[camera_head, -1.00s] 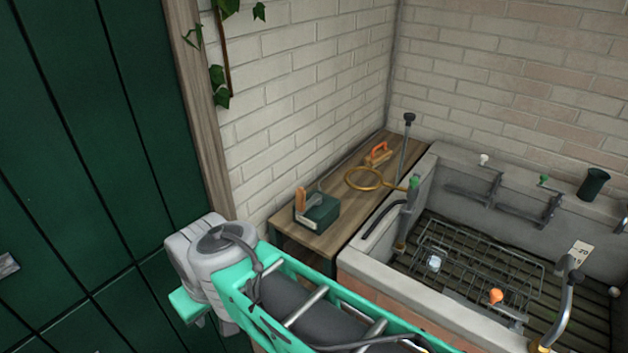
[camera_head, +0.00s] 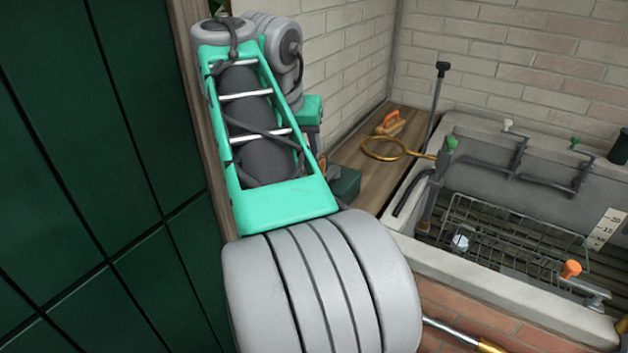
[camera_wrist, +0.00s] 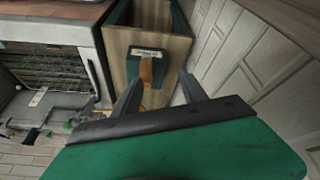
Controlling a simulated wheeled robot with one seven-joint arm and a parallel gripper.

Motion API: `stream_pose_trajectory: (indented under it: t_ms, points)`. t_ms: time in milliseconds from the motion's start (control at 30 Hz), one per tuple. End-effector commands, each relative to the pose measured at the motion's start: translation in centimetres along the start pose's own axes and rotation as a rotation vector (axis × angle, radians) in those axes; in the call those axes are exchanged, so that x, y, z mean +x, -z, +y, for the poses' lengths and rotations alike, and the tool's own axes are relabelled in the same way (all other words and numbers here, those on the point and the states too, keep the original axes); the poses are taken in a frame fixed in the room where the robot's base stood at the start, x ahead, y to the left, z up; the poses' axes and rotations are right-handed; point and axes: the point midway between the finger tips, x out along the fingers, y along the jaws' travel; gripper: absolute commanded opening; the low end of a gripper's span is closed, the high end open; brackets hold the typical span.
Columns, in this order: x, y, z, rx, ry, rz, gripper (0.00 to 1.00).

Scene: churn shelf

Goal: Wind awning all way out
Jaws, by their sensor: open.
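I cannot make out an awning in either view. In the head view, small cranks with coloured knobs sit at the grey trough: a white-knobbed one (camera_head: 507,126), a green-knobbed one (camera_head: 575,143) and an orange-knobbed one (camera_head: 571,269). A green knob (camera_head: 451,145) tops a post at the trough's left corner. None of these is in my gripper. My gripper (camera_wrist: 162,76) is open in the wrist view, its two dark fingers apart. A brown handle-like piece (camera_wrist: 147,70) shows between or beyond them; I cannot tell any contact.
A wooden bench (camera_head: 355,160) in the corner bears a brass ring (camera_head: 385,154), an orange-handled tool (camera_head: 389,123) and a partly hidden dark green box (camera_head: 345,187). Dark green panels (camera_head: 90,180) stand close at left. A wire rack (camera_head: 510,235) lies in the trough.

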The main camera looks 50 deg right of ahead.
Motion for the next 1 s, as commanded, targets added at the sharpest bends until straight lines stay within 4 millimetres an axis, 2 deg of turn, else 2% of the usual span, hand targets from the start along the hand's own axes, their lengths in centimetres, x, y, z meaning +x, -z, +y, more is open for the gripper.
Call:
stream_pose_trajectory:
  t_ms: [33, 133, 267, 500, 600, 933, 1000]
  points:
    - [1.4, 0.4, 1.4, 0.079, -0.007, -0.002, 0.50]
    - [1.3, 1.2, 2.9, 0.162, -0.010, -0.005, 0.50]
    - [2.5, 1.2, 3.1, 0.178, -0.010, -0.006, 0.50]
    - [7.0, 1.1, 3.1, 0.176, -0.010, -0.005, 0.50]
    - [8.1, 1.2, 3.1, 0.175, -0.010, -0.004, 0.50]
    - [8.4, 1.4, 3.1, 0.173, -0.009, -0.003, 0.50]
    - [8.4, 1.4, 3.1, 0.173, -0.009, -0.003, 0.45]
